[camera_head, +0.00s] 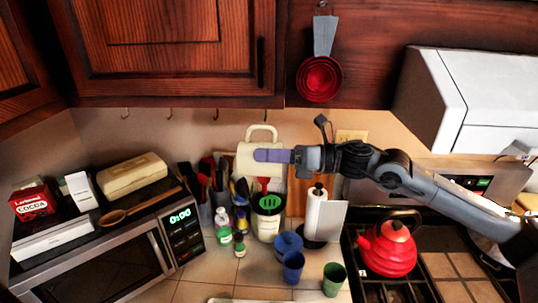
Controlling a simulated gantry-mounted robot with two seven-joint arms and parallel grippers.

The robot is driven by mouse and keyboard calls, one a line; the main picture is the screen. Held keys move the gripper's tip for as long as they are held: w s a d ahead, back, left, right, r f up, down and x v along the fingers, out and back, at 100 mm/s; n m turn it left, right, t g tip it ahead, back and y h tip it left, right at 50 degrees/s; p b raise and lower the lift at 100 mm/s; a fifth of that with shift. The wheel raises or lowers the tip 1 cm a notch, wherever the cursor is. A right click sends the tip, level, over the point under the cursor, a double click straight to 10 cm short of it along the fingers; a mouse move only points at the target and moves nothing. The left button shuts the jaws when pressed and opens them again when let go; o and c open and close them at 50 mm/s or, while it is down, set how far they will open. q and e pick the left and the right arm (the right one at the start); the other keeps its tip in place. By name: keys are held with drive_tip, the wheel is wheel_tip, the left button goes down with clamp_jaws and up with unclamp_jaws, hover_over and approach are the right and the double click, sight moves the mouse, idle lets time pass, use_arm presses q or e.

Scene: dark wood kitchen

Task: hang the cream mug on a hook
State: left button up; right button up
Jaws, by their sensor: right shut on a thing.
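The cream mug (245,160) is in the air in front of the backsplash, tilted on its side with its handle at the top. My right gripper (270,155) is shut on the mug; its purple-grey finger lies across the mug's right part. The far finger is hidden. Several small hooks hang in a row under the upper cabinet, among them one hook (216,115) up and left of the mug and one hook (170,114) further left. The mug is apart from the hooks I can see. My left gripper is not in view.
Below the mug stand a utensil crock (267,224), bottles, blue and green cups and a paper towel holder (315,215). A microwave (110,262) with boxes on top is at left. A red kettle (389,250) sits on the stove. Red measuring cups (319,79) hang above right.

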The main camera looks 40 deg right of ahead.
drive_tip(key=shift+w+d+r+p, duration=0.15)
drive_tip(key=shift+w+d+p, duration=0.55)
drive_tip(key=shift+w+p, duration=0.05)
drive_tip(key=shift+w+d+r+p, duration=0.1)
drive_tip(key=shift+w+d+p, duration=0.6)
drive_tip(key=shift+w+p, duration=0.05)
drive_tip(key=w+d, duration=0.1)
drive_tip(key=w+d+f+p, duration=0.1)
drive_tip(key=w+d+p, duration=0.1)
drive_tip(key=shift+w+d+f, duration=0.25)
drive_tip(key=shift+w, duration=0.15)
drive_tip(key=o, duration=1.1)
drive_tip(key=shift+f, duration=0.15)
